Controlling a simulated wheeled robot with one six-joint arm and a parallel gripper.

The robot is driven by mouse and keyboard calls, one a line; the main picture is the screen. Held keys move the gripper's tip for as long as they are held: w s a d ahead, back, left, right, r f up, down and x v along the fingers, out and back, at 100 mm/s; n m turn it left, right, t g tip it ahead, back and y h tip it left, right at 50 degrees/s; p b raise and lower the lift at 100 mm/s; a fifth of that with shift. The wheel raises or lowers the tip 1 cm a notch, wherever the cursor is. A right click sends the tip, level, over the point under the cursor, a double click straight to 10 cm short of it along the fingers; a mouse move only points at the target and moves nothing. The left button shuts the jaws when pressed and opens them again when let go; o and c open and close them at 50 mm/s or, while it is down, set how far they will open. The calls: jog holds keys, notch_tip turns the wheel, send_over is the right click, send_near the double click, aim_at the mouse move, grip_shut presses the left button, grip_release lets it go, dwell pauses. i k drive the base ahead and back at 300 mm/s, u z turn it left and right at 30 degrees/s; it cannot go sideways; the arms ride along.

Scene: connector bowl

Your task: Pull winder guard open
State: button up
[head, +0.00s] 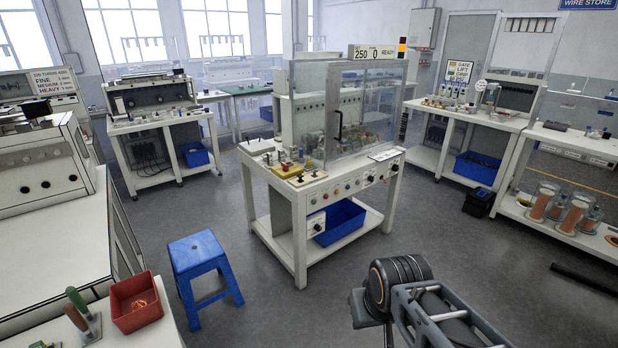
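The winder (293,185) is a white bench machine in the middle of the head view. Its clear guard (372,100) stands over the bench top, with a dark upright handle (338,126) on its front. The guard appears closed, with winding parts showing dimly through it. Part of my arm shows at the lower right, well in front of the winder and apart from it. My gripper itself is not in view.
A blue stool (204,262) stands on the floor left of the winder. A white bench with a red bin (136,305) is at the lower left. A white bench with copper spools (572,212) is at the right. The grey floor before the winder is clear.

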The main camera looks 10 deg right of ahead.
aim_at(334, 112)
jog(key=z, duration=0.3)
jog(key=i, duration=2.6)
jog(key=u, duration=0.5)
